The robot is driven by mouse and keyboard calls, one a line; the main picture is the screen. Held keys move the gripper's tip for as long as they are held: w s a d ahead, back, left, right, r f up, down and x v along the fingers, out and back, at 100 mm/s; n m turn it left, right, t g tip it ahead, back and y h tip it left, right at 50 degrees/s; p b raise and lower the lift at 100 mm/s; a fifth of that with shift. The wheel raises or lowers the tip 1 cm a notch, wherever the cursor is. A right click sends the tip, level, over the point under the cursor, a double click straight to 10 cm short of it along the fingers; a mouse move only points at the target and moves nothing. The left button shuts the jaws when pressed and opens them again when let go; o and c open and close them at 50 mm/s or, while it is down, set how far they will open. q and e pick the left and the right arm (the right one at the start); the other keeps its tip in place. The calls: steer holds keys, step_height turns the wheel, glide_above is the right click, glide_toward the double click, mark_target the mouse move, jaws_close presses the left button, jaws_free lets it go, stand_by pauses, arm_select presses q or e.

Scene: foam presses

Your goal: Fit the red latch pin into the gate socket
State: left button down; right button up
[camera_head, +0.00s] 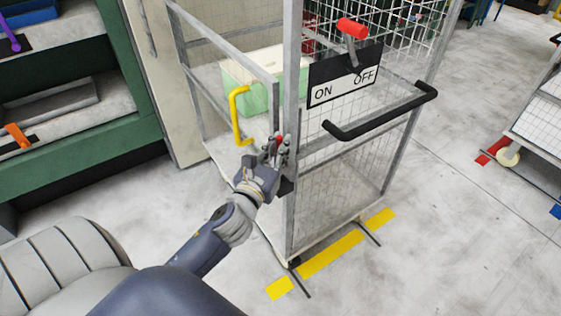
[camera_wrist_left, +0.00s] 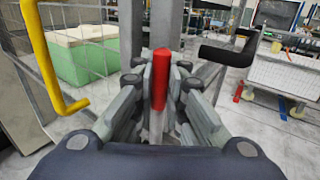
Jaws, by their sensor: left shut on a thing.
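My left gripper (camera_head: 276,150) is shut on the red latch pin (camera_wrist_left: 160,80), at the grey post of the wire-mesh gate (camera_head: 292,60). In the left wrist view the pin stands upright between the fingers (camera_wrist_left: 159,95), with a red upper part and a grey metal lower part. In the head view only a little red of the pin (camera_head: 279,139) shows between the fingers. The gate socket cannot be made out; the gripper and hand cover that part of the post. I cannot tell whether the pin touches it. My right gripper is not in view.
A yellow handle (camera_head: 236,115) stands just left of the gripper. A black push bar (camera_head: 385,122), an ON/OFF plate (camera_head: 345,78) and a red-knobbed lever (camera_head: 352,28) are on the cage to the right. A green box (camera_head: 262,97) is inside. Floor at right is mostly clear.

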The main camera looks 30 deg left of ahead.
arm_select(q)
steer(key=f, duration=0.1)
steer(key=f+b, duration=0.1)
steer(key=shift+w+f, duration=0.4)
steer(key=shift+s+f, duration=0.1)
steer(key=shift+f, duration=0.35)
step_height(320, 180, down, 3)
steer(key=shift+f+b, duration=0.1)
steer(key=shift+b, duration=0.35)
steer(key=shift+f, duration=0.2)
steer(key=c, duration=1.6)
jaws_free()
steer(key=shift+c, duration=0.2)
